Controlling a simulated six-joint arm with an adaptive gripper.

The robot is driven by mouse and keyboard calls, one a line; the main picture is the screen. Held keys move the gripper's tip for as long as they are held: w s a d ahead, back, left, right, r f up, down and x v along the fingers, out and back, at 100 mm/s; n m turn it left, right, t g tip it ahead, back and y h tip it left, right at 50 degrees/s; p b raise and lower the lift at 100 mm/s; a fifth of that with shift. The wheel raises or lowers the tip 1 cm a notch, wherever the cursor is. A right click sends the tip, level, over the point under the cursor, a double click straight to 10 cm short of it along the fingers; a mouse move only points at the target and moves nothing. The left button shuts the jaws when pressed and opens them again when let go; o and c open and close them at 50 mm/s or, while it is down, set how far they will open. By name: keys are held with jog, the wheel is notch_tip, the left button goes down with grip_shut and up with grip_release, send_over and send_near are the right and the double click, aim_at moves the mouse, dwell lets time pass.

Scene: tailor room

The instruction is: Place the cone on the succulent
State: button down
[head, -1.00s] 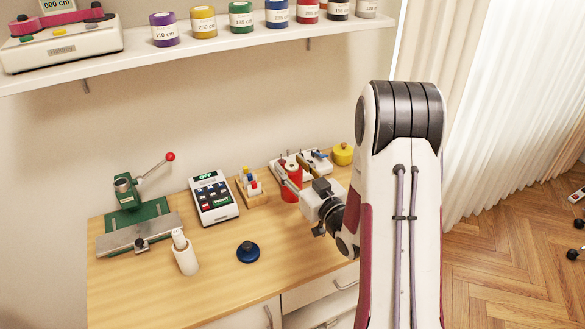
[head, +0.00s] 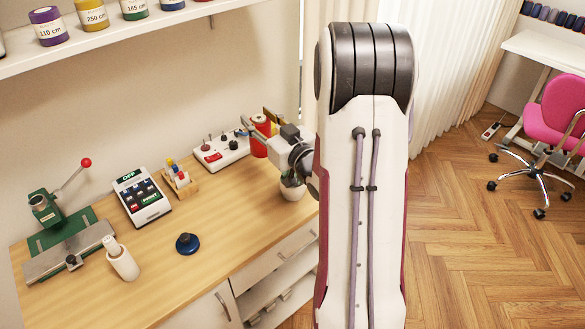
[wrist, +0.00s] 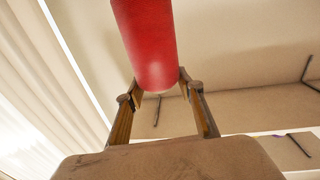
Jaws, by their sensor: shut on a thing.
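The red cone (head: 259,148), whose visible part looks like a red cylinder, is held between the fingers of my gripper (head: 258,128). In the wrist view the red cone (wrist: 147,45) sits between the two fingertips (wrist: 162,88) and extends up out of frame. My gripper is shut on it. A small white pot (head: 292,193), seemingly the succulent's, stands near the table's right front edge, below my wrist. Its top is mostly hidden by my arm, and the cone is apart from it, farther back.
A white box with a red panel (head: 222,152) stands just left of the cone. A small wooden rack (head: 180,182), a keypad device (head: 142,198), a blue knob (head: 187,244), a white bottle (head: 122,262) and a green press (head: 62,232) stand farther left.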

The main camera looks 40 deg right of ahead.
jog(key=s+d+r+h, duration=0.1)
jog(key=s+d+r, duration=0.3)
jog(key=s+d, duration=0.1)
jog(key=shift+s+d+r+m, duration=0.15)
jog(key=shift+s+d+m, duration=0.2)
jog(key=shift+d, duration=0.35)
jog(key=shift+f, duration=2.9)
jog(key=shift+f, duration=0.15)
jog(key=shift+f, duration=1.95)
jog(key=shift+f, duration=0.1)
